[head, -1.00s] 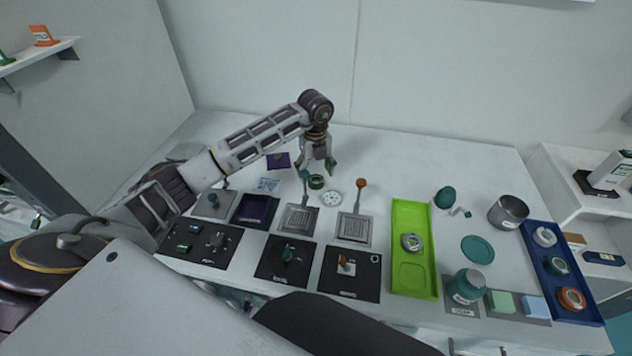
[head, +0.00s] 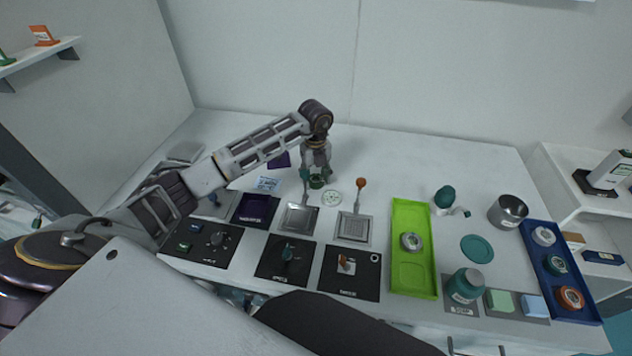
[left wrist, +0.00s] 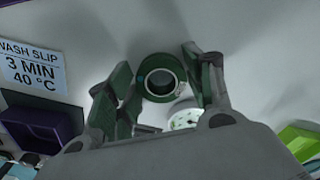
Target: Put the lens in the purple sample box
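The lens appears to be the dark green ring (head: 317,182) on the table, left of a round white dish. In the left wrist view the ring (left wrist: 161,78) lies between the two fingers of my left gripper (left wrist: 158,72). The fingers are apart, with a narrow gap visible beside the ring. In the head view my left gripper (head: 316,176) points down over the ring and partly hides it. The purple sample box (head: 255,208) stands open and looks empty, to the left and nearer than the ring. My right gripper is out of view.
A purple piece (head: 279,160) and the wash slip (head: 267,184) lie to the left. The white dish (head: 331,198) is close by. The table behind is clear.

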